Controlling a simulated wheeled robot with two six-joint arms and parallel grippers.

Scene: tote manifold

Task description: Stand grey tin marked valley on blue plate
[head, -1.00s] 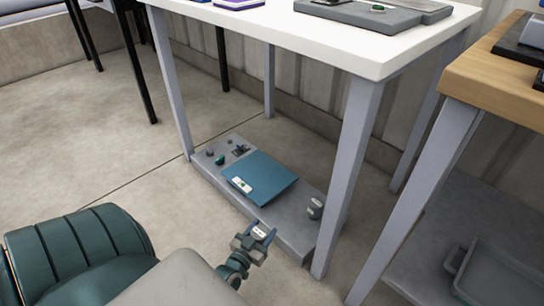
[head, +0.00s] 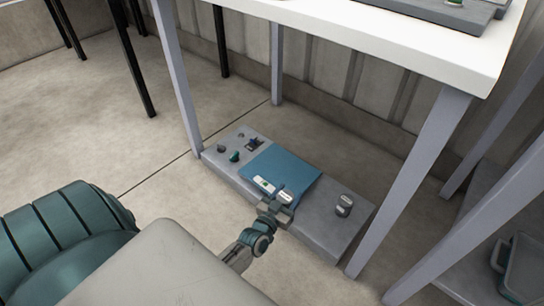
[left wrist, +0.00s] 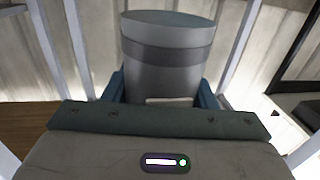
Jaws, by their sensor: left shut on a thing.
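A grey tin (left wrist: 168,60) with a darker band stands between the blue fingers of my left gripper (left wrist: 162,92) in the left wrist view. In the head view, my left gripper (head: 277,207) is shut on this tin (head: 286,196) at the front edge of the blue plate (head: 290,168). A pale label shows on it, but its word is too small to read. I cannot tell whether the tin touches the plate. The plate lies flat on a low grey platform. My right gripper is not in view.
A small white labelled thing (head: 264,185) lies at the plate's front left corner. Another grey tin (head: 344,205) stands right of the plate on the platform (head: 325,225). Several small items sit left of the plate. The white table (head: 400,40) and its legs stand over the platform.

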